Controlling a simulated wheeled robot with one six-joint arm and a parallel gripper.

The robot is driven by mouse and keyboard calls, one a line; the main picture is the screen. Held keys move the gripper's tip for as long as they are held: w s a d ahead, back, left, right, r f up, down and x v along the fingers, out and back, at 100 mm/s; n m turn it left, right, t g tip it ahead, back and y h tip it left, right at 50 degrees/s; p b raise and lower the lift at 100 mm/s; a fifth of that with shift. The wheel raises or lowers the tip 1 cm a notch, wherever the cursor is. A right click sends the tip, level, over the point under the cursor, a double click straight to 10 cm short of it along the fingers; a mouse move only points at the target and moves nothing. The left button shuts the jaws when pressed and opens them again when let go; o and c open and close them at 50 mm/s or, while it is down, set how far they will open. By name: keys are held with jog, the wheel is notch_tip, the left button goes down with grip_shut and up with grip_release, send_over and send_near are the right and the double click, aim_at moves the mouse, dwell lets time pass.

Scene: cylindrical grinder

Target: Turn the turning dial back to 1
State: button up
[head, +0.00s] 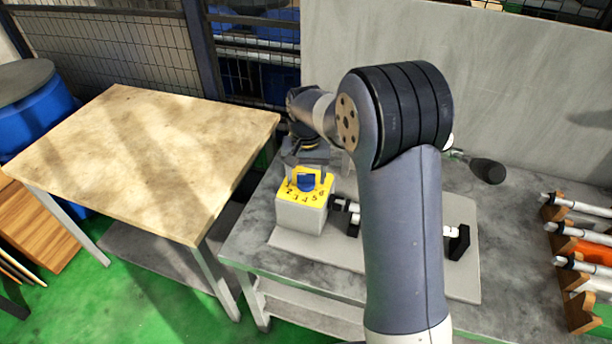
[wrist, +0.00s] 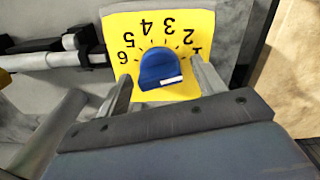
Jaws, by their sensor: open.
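The turning dial is a blue knob (wrist: 160,68) on a yellow plate (wrist: 178,24) printed with numbers 1 to 6. In the wrist view the numbers look upside down, with 6 at the left and 1 at the right. In the head view the blue knob (head: 305,182) sits on top of a grey box (head: 300,215). My gripper (wrist: 160,70) is open, one finger on each side of the knob, with gaps visible in the wrist view.
The box stands at the left of a grey workbench (head: 255,245). A grinder with a shaft (head: 345,205) and black-ended supports is close on its right. A wooden-topped table (head: 140,150) is left. A rack of white rods (head: 585,255) is at far right.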

aim_at(306, 175)
notch_tip(306, 175, up, 10)
jog(key=shift+b, duration=0.35)
jog(key=shift+f, duration=0.1)
notch_tip(306, 175, down, 11)
jog(key=shift+r+p, duration=0.1)
jog(key=shift+p, duration=0.4)
jog(key=shift+r, duration=0.1)
